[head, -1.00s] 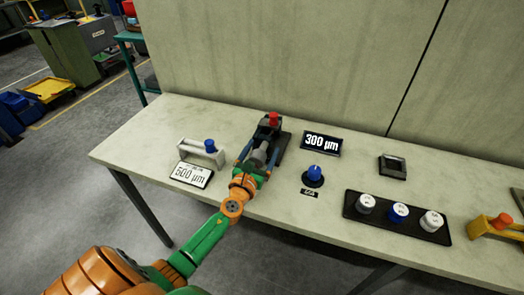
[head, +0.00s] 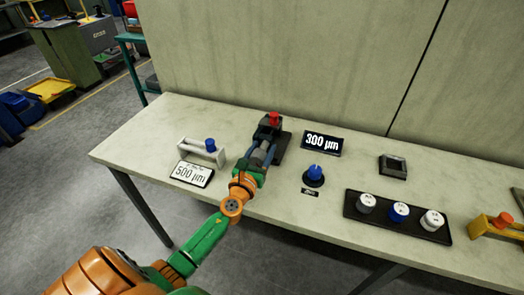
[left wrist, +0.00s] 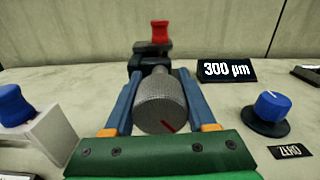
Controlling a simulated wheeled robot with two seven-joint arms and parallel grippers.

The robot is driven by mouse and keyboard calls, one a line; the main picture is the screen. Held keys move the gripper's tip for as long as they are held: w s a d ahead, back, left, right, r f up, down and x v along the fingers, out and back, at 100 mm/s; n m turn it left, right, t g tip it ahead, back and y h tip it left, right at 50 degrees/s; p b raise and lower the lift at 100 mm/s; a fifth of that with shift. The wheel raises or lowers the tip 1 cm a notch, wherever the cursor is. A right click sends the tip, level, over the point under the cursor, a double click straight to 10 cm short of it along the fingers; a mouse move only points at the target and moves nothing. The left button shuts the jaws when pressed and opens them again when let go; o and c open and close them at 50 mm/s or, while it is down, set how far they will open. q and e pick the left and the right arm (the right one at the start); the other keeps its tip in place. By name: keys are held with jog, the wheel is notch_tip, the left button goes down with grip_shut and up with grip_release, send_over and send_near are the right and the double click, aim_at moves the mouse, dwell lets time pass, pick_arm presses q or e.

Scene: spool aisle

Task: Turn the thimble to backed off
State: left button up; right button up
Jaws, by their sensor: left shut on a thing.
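The thimble (left wrist: 160,101) is a grey knurled cylinder with a red mark low on its near face, tilted toward the lower right. Its far end meets a dark block with a red knob (left wrist: 159,31). My left gripper (left wrist: 158,80) has its blue fingers along both sides of the thimble and is shut on it. In the head view my left gripper (head: 263,152) reaches the thimble from the front, hiding part of it. A display (head: 322,143) right of the device reads 300 µm. A white card (head: 192,174) to the left reads 500 µm. My right gripper is not in view.
A blue dial (head: 315,173) on a black base stands right of the gripper, behind a small label. A white bracket with a blue knob (head: 210,145) stands at left. A dark tray (head: 376,218) with several capped pieces lies at right. A wall stands behind.

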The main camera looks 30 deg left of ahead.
pick_arm(q)
jog(key=n+b, duration=0.1)
jog(key=n, duration=0.5)
jog(key=n+b, duration=0.1)
jog(key=n, duration=0.5)
jog(key=shift+n, duration=0.3)
jog(key=n, duration=0.6)
jog(key=n+p, duration=0.1)
jog(key=n, duration=0.5)
jog(key=shift+n, duration=0.3)
jog(key=o, duration=1.4)
jog(key=shift+c, duration=0.2)
